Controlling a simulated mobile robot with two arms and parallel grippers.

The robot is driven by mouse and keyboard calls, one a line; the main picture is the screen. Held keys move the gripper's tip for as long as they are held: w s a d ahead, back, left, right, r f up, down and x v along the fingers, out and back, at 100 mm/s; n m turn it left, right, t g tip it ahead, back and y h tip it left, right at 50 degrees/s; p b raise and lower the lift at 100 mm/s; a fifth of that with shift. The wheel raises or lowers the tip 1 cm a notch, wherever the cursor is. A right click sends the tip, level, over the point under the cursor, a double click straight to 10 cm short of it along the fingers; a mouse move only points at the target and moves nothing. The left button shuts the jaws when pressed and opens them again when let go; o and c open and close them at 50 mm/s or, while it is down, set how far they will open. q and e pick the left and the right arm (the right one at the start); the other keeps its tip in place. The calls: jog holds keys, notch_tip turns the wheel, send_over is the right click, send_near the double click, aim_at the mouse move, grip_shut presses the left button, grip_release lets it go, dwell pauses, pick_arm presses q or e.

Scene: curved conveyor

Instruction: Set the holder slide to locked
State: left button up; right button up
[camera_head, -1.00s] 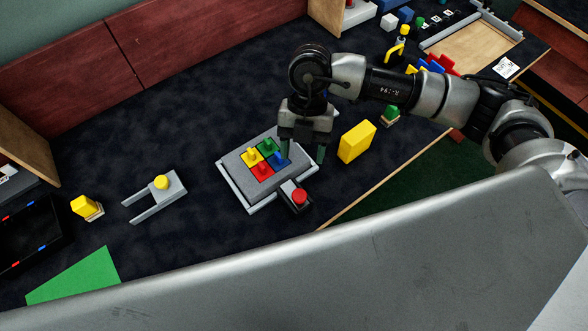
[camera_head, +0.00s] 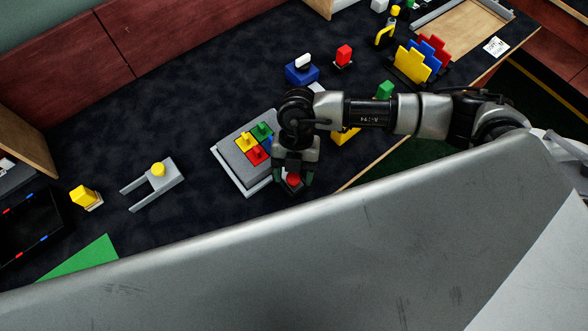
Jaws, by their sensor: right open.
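The holder (camera_head: 231,174) is a light grey frame around a dark grey board with yellow, green, red and blue knobbed pieces. Its slide has a red knob (camera_head: 293,180) at the holder's near right corner. My right gripper (camera_head: 291,174) points down at this knob, with its open fingers on either side of it in the picture. I cannot tell whether they touch it. The gripper and wrist hide most of the slide and the blue piece. My left gripper is not in view.
A yellow block (camera_head: 345,136) sits partly behind my right arm. A blue block (camera_head: 301,70) and a red block (camera_head: 344,55) stand farther back. A large grey surface covers the foreground.

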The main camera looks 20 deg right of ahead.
aim_at(284, 176)
jog(key=c, duration=0.4)
grip_shut()
jog(key=shift+w+a+f+b, duration=0.1)
jog(key=shift+w+a+b, duration=0.2)
jog(key=shift+w, duration=0.35)
jog(key=shift+w+a+b, duration=0.2)
jog(key=shift+w+b, duration=0.15)
jog(key=shift+w, duration=0.3)
jog(key=shift+w+a, duration=0.1)
jog(key=shift+w, duration=0.25)
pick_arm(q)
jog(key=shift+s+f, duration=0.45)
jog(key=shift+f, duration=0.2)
pick_arm(e)
jog(key=shift+r, duration=0.2)
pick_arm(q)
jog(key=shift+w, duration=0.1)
pick_arm(e)
jog(key=shift+o, duration=2)
grip_release()
jog(key=shift+f, duration=0.1)
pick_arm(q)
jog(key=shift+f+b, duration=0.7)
pick_arm(e)
jog(key=v, duration=1)
jog(key=shift+r, duration=0.4)
